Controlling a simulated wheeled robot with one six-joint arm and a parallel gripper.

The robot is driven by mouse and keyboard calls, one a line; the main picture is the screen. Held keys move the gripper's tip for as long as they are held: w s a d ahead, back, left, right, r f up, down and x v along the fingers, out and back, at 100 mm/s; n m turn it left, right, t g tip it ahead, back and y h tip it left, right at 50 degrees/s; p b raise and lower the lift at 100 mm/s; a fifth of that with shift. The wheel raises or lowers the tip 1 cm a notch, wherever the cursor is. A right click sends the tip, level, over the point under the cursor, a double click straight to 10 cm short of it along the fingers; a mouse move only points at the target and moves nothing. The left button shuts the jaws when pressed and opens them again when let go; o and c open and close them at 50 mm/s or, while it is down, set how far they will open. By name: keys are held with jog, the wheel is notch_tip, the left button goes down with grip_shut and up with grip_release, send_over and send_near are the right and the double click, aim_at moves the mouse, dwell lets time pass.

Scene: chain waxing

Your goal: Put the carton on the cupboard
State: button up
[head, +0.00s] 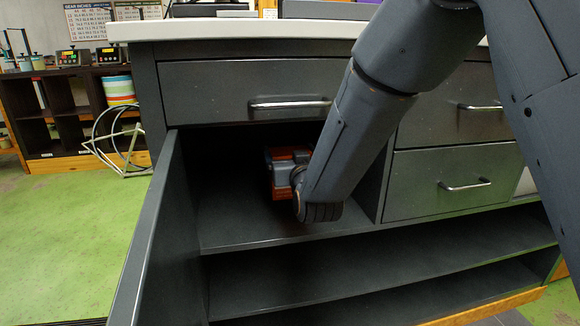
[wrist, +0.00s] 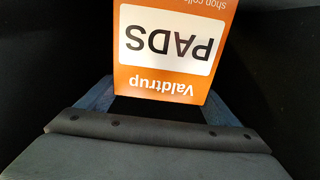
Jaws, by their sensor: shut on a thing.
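The carton (wrist: 172,45) is orange with a white label reading "PADS" and "Valdtrup", upside down in the wrist view. In the head view a small orange part of the carton (head: 292,154) shows inside the open cupboard (head: 236,222), below the top drawer. My gripper (head: 281,176) is shut on the carton, with one finger on each side of it in the wrist view. My wrist and arm hide much of the carton. I cannot tell whether its underside touches the cupboard floor.
The cupboard door (head: 150,245) stands open on the left. Closed drawers (head: 455,170) with bar handles are on the right. Open shelves (head: 330,275) lie below. A white counter (head: 230,29) runs above. The green floor (head: 70,230) is clear at left.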

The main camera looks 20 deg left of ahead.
jog(key=shift+f+b, duration=0.5)
jog(key=shift+f, duration=1.35)
jog(key=o, duration=1.6)
jog(key=shift+o, duration=0.2)
